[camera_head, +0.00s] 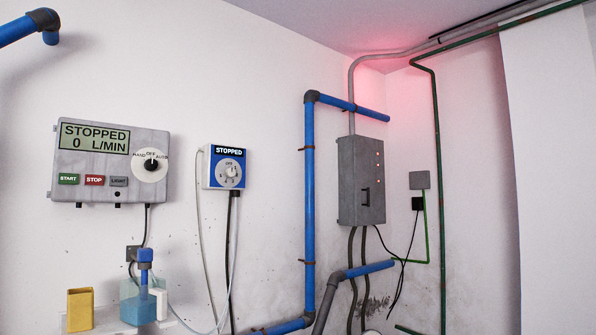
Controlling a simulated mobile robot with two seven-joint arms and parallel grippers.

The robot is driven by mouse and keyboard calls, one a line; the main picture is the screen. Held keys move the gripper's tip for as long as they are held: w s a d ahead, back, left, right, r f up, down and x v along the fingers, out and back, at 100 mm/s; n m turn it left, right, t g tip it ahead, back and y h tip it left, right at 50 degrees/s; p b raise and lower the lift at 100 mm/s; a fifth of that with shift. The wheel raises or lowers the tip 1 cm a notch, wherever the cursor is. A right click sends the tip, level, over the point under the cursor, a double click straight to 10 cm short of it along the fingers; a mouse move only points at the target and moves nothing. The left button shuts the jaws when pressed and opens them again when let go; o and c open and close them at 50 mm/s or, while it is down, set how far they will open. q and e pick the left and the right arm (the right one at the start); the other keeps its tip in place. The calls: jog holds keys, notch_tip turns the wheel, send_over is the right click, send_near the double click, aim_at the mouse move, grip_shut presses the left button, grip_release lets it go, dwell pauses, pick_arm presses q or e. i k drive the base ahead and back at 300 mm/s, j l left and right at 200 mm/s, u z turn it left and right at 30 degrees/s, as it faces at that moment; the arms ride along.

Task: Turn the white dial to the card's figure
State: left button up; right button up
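A round white dial (149,164) with a black knob sits at the right end of a grey control panel (85,185) on the wall at left. It is marked HAND, OFF and AUTO; the knob's exact setting is too small to tell. A second, pale round dial (230,172) is on a small blue-and-white box (207,181) to its right. I cannot tell which dial the task means. No card with a figure is recognisable, and neither gripper is in view.
The panel display (93,136) reads STOPPED, 0 L/MIN; the small box's display (229,151) reads STOPPED. A yellow container (80,311) and a clear blue vessel (138,304) stand below. Blue pipes (309,200) and a grey cabinet (361,185) occupy the wall at right.

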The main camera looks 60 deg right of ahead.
aim_at(229, 173)
jog(key=z, duration=1.4)
jog(key=i+j+u, duration=0.1)
jog(key=i+j, duration=0.6)
jog(key=i, duration=0.25)
jog(key=i+j+u, duration=0.15)
jog(key=i+j, duration=0.15)
jog(key=i, duration=0.2)
